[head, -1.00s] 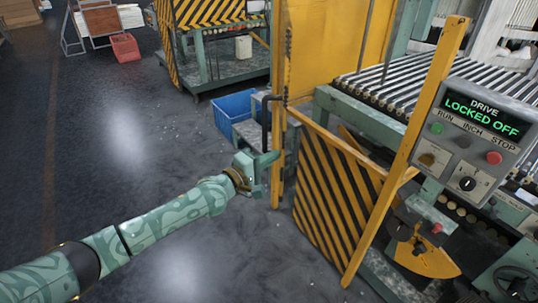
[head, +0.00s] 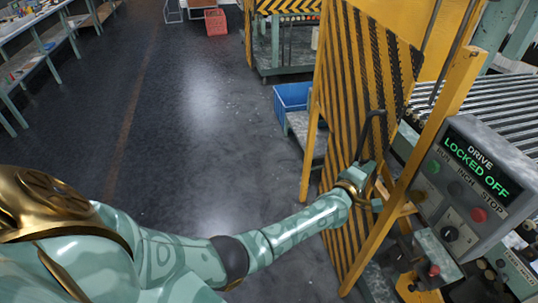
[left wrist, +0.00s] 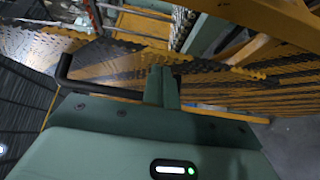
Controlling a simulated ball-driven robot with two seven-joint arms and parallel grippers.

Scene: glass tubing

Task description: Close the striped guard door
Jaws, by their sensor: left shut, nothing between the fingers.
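The striped guard door (head: 355,85) has black and yellow stripes facing me in the head view. It stands across much of the space between two yellow posts, and a gap shows between its right edge and the near yellow post (head: 430,120). Its black handle (head: 369,128) also shows in the left wrist view (left wrist: 64,68), left of the fingers. My left gripper (head: 370,180) is shut and empty, just below the handle and close to the door; its fingertips (left wrist: 161,75) reach the striped face in the left wrist view, but contact is unclear. My right gripper is not shown.
A control box (head: 475,185) reading "LOCKED OFF" stands right of the near post. A roller bed (head: 500,95) lies behind it. A blue crate (head: 291,97) is beyond the far post (head: 312,130). The floor at left is open.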

